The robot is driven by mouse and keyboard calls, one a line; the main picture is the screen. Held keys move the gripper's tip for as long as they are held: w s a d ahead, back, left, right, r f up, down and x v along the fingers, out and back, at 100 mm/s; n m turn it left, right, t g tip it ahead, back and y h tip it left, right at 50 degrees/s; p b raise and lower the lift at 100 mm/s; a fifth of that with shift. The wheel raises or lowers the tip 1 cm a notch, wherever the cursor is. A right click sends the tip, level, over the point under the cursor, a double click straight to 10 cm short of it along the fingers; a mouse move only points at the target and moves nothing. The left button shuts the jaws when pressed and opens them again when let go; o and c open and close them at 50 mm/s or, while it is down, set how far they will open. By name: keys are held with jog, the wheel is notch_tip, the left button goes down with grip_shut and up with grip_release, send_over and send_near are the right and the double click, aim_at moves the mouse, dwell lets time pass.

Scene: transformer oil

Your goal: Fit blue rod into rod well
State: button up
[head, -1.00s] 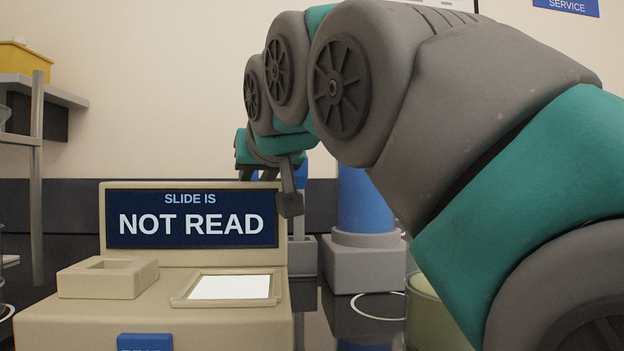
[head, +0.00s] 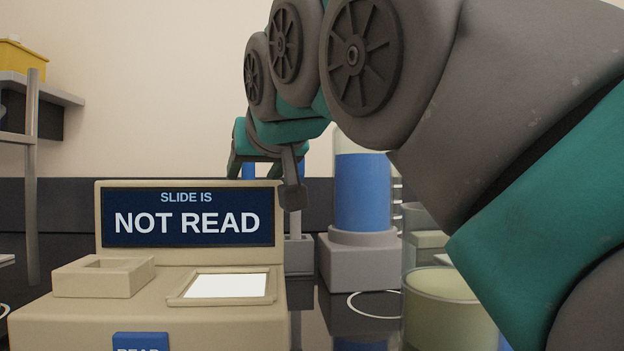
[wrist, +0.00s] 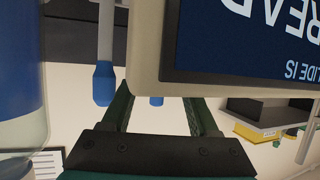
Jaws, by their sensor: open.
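My gripper (head: 255,168) is open behind the top edge of the reader's screen in the head view. In the wrist view my gripper (wrist: 160,112) has its fingers spread, their far ends hidden by the screen housing. A blue rod end (wrist: 156,100) shows between the fingers, with clear gaps; the rest is hidden. A second blue-ended rod (wrist: 104,83) with a grey shaft is outside the fingers. In the head view, a grey shaft (head: 297,254) stands at a grey block (head: 300,268). I cannot tell which is the rod well.
The beige reader (head: 150,322) with a "NOT READ" screen (head: 188,217) stands in front of the gripper. A clear cylinder of blue liquid (head: 362,190) stands right of it, and a glass jar (head: 440,300) is nearer. A shelf (head: 40,88) is at left.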

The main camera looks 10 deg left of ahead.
jog(key=v, duration=0.5)
jog(key=shift+s, duration=0.15)
